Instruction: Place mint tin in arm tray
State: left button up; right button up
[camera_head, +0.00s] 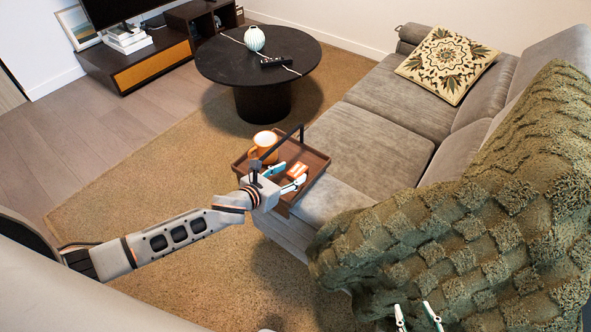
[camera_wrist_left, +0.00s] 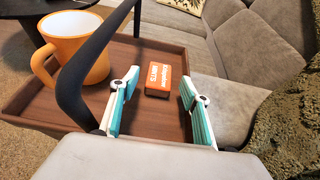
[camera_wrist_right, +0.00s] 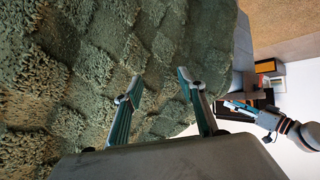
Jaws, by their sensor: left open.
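The mint tin (camera_head: 297,169) is a small orange and white box lying in the brown wooden arm tray (camera_head: 322,158) on the sofa's arm. In the left wrist view the tin (camera_wrist_left: 158,80) lies flat on the tray floor (camera_wrist_left: 130,55). My left gripper (camera_head: 287,178) is open over the tray; in its wrist view its fingers (camera_wrist_left: 155,110) stand apart, with the tin beyond and between the tips and nothing held. My right gripper (camera_head: 417,315) is at the bottom edge near the green blanket; its fingers (camera_wrist_right: 158,85) are apart and empty.
An orange mug (camera_head: 264,148) stands in the tray beside the tin, near the tray's dark handle (camera_wrist_left: 85,65). A green shag blanket (camera_head: 480,230) covers the near sofa. A round black table (camera_head: 225,65) with a vase (camera_head: 254,38) stands beyond.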

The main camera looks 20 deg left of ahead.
pick_arm(q)
jog(key=p+v, duration=0.1)
jog(key=v, duration=0.5)
jog(key=shift+s+r, duration=0.1)
jog(key=shift+r, duration=0.05)
jog(key=shift+s+a+r, duration=0.2)
jog(key=shift+s, duration=0.35)
pick_arm(e)
jog(key=shift+s+a+r, duration=0.15)
jog(key=shift+s+a, duration=0.1)
jog(key=shift+s, duration=0.2)
jog(key=shift+w+d+r, duration=0.1)
jog(key=shift+w, duration=0.15)
